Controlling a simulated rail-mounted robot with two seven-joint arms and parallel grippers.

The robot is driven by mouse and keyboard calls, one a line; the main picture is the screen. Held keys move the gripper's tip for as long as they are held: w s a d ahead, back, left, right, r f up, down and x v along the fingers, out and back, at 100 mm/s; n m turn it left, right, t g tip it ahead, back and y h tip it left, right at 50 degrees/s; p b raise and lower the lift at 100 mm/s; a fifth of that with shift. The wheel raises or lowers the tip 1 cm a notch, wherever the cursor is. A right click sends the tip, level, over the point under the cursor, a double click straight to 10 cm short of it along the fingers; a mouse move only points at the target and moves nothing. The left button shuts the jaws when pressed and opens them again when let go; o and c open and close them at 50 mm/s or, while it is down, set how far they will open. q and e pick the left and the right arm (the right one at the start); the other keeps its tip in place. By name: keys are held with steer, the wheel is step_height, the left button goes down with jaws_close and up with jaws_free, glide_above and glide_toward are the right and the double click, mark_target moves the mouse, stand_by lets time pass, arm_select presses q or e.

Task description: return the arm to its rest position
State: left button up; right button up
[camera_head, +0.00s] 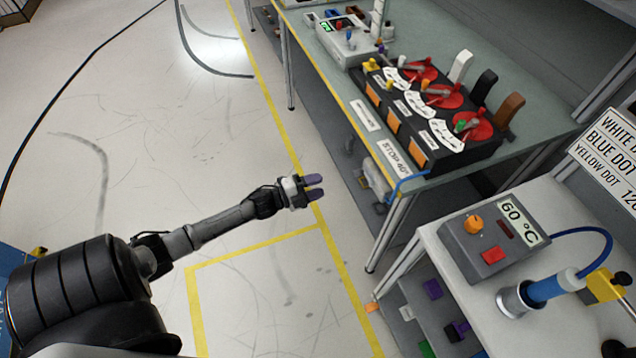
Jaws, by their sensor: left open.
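My left arm comes in from the lower left and reaches out over the floor. My left gripper (313,187) is at its end, with two dark purple fingers set apart and nothing between them. It hangs over the yellow floor line, left of the green-topped workbench (320,62) and apart from it. My right gripper is not in the view.
A black dashboard module (438,150) with red dials and levers sits on the workbench. A grey box reading 60 °C (493,238) and a blue-handled tool (545,290) in a holder are on the white table at lower right. The floor (130,150) at left is clear.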

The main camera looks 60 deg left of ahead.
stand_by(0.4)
arm_select(q)
steer(key=s+a+f+n+g+y, duration=0.1)
steer(key=a+f+n+g+y, duration=0.3)
steer(key=a+n+g+y, duration=0.4)
steer(key=s+d+r+n+g+h, duration=0.1)
steer(key=s+d+r+n, duration=0.1)
steer(key=s+d, duration=0.5)
steer(key=s+d+r+n+g+h, duration=0.1)
steer(key=s+d+r+n+g, duration=0.2)
steer(key=d, duration=0.7)
steer(key=s+d+r+n+h, duration=0.1)
steer(key=s+d+r+n, duration=0.1)
steer(key=s+d, duration=0.55)
steer(key=s+d+f+g, duration=0.2)
steer(key=s+d, duration=0.4)
step_height(320, 180, up, 37)
steer(key=w+p, duration=0.1)
steer(key=p, duration=3.6)
steer(key=shift+a+h, duration=0.4)
